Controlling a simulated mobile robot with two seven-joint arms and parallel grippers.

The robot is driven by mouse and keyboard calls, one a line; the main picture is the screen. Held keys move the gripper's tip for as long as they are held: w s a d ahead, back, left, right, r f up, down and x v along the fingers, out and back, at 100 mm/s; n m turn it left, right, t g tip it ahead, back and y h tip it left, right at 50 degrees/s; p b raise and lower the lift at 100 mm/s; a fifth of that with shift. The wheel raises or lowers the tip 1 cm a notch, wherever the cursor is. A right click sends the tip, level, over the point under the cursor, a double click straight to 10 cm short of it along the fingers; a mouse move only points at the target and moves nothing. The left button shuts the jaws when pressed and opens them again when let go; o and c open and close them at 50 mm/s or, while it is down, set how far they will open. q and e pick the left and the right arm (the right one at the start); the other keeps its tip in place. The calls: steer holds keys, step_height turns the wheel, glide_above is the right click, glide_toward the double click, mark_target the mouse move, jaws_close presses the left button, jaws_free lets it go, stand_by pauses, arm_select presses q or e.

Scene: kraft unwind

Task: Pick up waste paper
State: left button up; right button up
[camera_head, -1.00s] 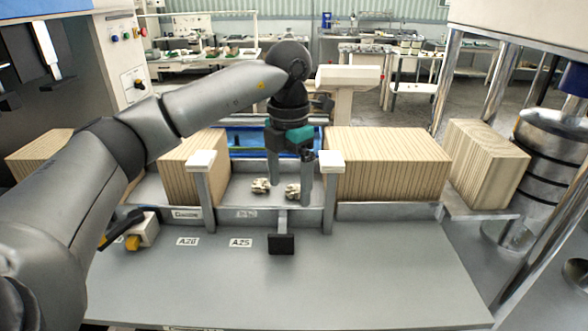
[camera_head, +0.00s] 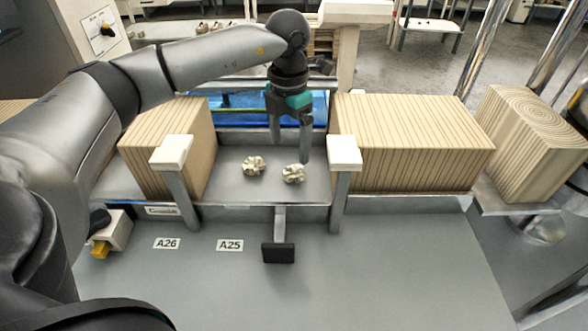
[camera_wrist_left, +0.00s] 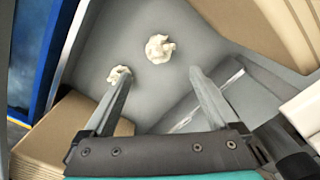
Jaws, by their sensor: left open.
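Two crumpled pale waste paper wads lie on the grey metal bed between wooden blocks: a left wad (camera_head: 254,166) and a right wad (camera_head: 293,174). Both show in the left wrist view, one past the fingertips (camera_wrist_left: 160,48) and one beside the left-hand fingertip (camera_wrist_left: 118,73), partly hidden by it. My left gripper (camera_head: 290,150) points down over the bed, open and empty, its fingers apart. In the wrist view its fingertips (camera_wrist_left: 160,76) spread wide, with bare bed between them. I see no clear contact with either wad. My right gripper is not in view.
A striped block (camera_head: 410,145) stands right of the bed and another (camera_head: 170,150) left. Two white-capped posts (camera_head: 344,152) (camera_head: 172,153) flank the front, with a black pad (camera_head: 278,253) between them. Blue machinery (camera_head: 240,105) lies behind.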

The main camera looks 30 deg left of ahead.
mark_target(294, 167)
arm_select(q)
step_height(294, 167, down, 3)
steer(key=shift+w+f, duration=0.1)
steer(key=shift+f, duration=0.1)
steer(key=f+p, duration=0.1)
steer(key=f, duration=0.1)
steer(key=w+f, duration=0.1)
steer(key=f, duration=0.1)
steer(key=shift+d+f+p, duration=0.2)
steer(key=shift+p, duration=0.2)
steer(key=shift+f, duration=0.5)
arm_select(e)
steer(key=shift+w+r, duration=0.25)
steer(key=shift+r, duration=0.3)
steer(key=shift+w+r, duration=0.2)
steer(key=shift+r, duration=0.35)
arm_select(q)
steer(key=c, duration=1.4)
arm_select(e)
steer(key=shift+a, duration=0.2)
arm_select(q)
steer(key=shift+r, duration=0.15)
